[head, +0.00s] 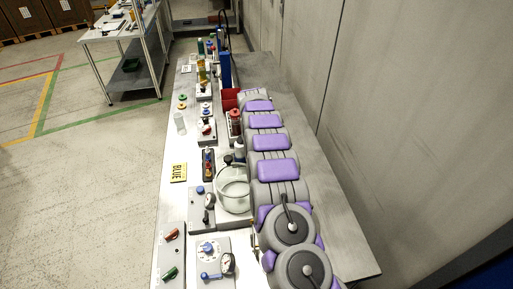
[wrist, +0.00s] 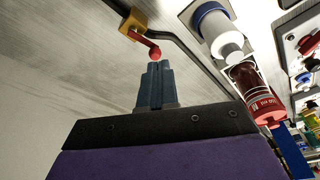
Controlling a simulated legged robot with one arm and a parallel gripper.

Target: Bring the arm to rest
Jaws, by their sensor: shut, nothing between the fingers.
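My gripper (wrist: 155,66) shows in the wrist view with its two blue-grey fingers together and nothing between them. My purple and grey arm (head: 265,121) stretches along the right side of the bench in the head view. The fingers cannot be made out there. In the wrist view, a red ball-ended lever (wrist: 155,53) on a brass-coloured valve (wrist: 134,21) appears just beyond the fingertips. I cannot tell whether they touch.
A white bottle (wrist: 220,35) and red bottle (wrist: 258,95) appear right of the fingers. A grey wall (head: 400,100) runs along the right.

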